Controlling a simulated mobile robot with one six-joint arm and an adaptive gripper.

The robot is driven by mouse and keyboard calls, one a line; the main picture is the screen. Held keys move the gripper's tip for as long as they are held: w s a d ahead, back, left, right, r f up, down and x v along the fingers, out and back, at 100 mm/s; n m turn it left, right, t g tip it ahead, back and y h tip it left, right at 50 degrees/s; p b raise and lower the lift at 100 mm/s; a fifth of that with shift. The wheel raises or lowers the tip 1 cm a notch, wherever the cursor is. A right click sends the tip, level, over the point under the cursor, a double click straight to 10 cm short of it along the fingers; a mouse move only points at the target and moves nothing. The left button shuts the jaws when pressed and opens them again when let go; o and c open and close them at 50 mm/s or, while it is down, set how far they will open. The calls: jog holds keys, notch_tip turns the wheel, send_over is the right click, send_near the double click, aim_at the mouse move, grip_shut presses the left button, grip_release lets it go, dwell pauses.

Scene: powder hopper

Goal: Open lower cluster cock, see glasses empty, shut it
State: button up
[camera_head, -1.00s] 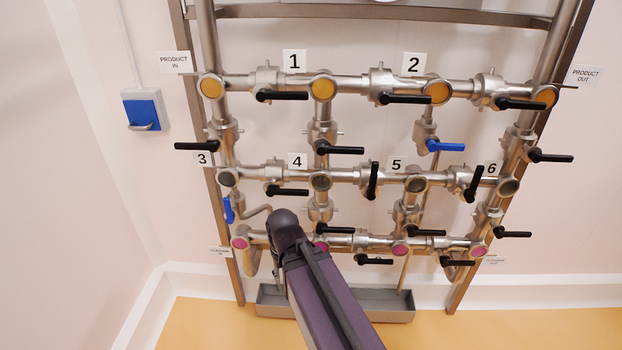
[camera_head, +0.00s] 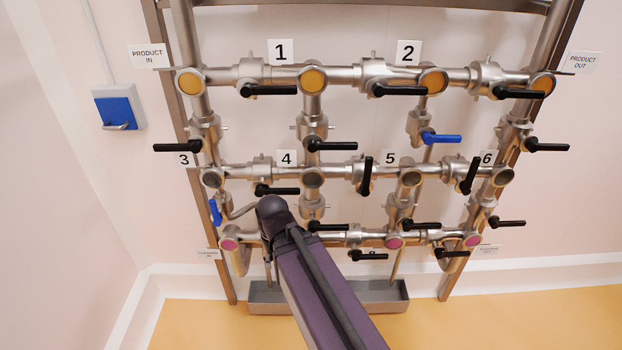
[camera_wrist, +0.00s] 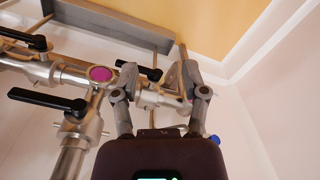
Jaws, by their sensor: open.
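The pipe cluster has amber sight glasses (camera_head: 313,80) in the top row, dark grey ones (camera_head: 312,178) in the middle row and magenta ones (camera_head: 229,243) along the bottom. A blue cock handle (camera_head: 215,212) hangs roughly upright at lower left; a second blue handle (camera_head: 441,138) lies level at upper right. The lower black handles (camera_head: 328,227) lie level. In the wrist view my gripper (camera_wrist: 158,72) is open and empty, with bottom pipework beyond its fingers. A magenta glass (camera_wrist: 101,74) is left of them and a blue tip (camera_wrist: 213,140) right. My arm hides the fingers in the head view.
A grey drip tray (camera_head: 375,292) stands on the floor below the pipes. Black handles 5 (camera_head: 367,175) and 6 (camera_head: 469,175) stand upright. A blue wall box (camera_head: 119,108) is at left. The yellow floor (camera_head: 500,315) is clear at right.

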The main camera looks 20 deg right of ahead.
jog(key=shift+o, duration=0.6)
jog(key=shift+d, duration=0.15)
jog(key=shift+w, duration=0.1)
